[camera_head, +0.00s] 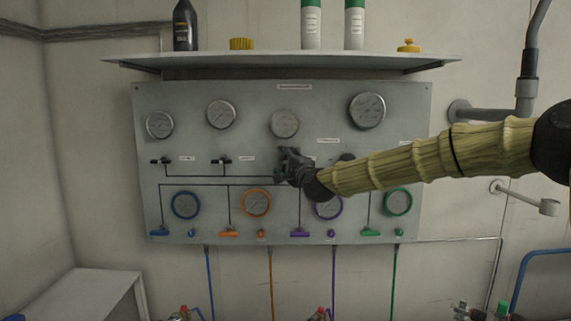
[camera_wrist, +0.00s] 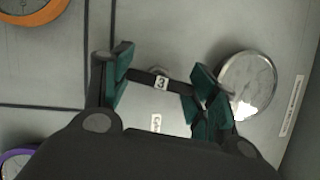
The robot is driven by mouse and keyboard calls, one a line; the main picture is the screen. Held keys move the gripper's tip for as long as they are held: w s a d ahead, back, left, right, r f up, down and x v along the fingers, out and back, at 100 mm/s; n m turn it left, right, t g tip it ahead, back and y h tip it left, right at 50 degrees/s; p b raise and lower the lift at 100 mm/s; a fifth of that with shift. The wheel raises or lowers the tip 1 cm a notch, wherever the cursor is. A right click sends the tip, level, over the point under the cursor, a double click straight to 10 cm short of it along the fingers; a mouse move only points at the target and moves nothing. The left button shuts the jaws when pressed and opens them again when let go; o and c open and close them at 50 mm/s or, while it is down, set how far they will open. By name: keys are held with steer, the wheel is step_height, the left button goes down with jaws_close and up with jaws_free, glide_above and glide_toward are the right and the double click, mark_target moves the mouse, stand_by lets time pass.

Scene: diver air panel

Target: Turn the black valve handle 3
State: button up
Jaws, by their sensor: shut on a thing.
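In the head view my gripper (camera_head: 284,163) is at the middle of the grey panel (camera_head: 190,95), below a round gauge (camera_head: 285,124). There the gripper and wrist hide the handle.
Two other black valve handles (camera_head: 161,161) (camera_head: 221,161) sit to the left. Coloured ring gauges, including an orange one (camera_head: 257,202), and coloured handles line the lower panel. A shelf (camera_head: 280,59) with bottles juts out above. A grey pipe (camera_head: 490,114) is at the right.

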stand_by(0.5)
steer(key=o, duration=1)
steer(key=shift+o, duration=0.2)
steer(key=v, duration=1.2)
